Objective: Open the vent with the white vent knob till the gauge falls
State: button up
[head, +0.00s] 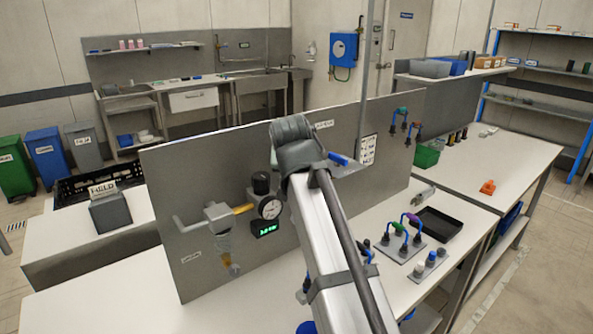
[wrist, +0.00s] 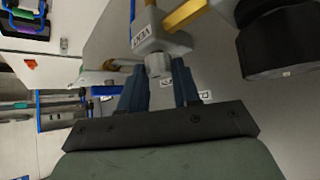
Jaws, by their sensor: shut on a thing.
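The white vent knob (wrist: 158,66) shows in the wrist view as a pale grey-white knob under a grey body marked VENT (wrist: 160,38). My gripper (wrist: 160,82) has its two blue fingers on either side of the knob and is shut on it. In the head view my arm hides the knob and gripper. The round gauge (head: 270,208) is on the upright grey panel left of my arm, with a green digital display (head: 266,229) below it. The needle and digits are too small to read.
A black knob (head: 261,183) sits above the gauge; a large black cylinder (wrist: 277,40) is close right in the wrist view. A grey fitting with a yellow handle (head: 243,209) is left of the gauge. A black tray (head: 438,224) and hose fittings lie on the bench right of my arm.

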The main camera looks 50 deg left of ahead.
jog(key=shift+m+h, duration=0.3)
jog(key=shift+m, duration=0.2)
jog(key=o, duration=1.1)
jog(key=shift+c, duration=0.2)
jog(key=shift+s, duration=0.1)
jog(key=v, duration=1.3)
jog(key=shift+s+d, duration=0.15)
jog(key=shift+s, duration=0.2)
jog(key=shift+r, duration=0.1)
